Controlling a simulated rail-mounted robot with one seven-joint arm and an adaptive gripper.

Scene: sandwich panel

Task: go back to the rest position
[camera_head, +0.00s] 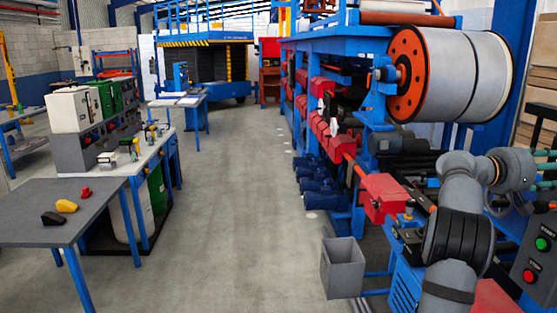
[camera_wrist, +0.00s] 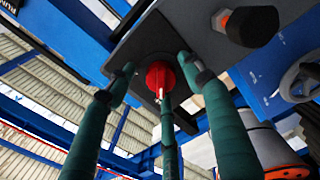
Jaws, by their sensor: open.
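My gripper (camera_head: 546,168) is at the right edge of the head view, with teal fingers reaching out of the picture. In the wrist view my gripper (camera_wrist: 160,76) shows three teal fingers, spread apart and empty. A round red button (camera_wrist: 160,72) on a dark grey panel (camera_wrist: 138,48) lies beyond the fingertips, partly behind the middle finger. I cannot tell whether that finger touches it. My grey arm stands in the lower right of the head view.
A control box with a green button (camera_head: 541,243) and a red button (camera_head: 529,276) stands close to my arm. A large roll (camera_head: 465,72) hangs above on the blue machine. A grey bin (camera_head: 342,267) stands left of my arm. The aisle floor (camera_head: 245,210) is clear.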

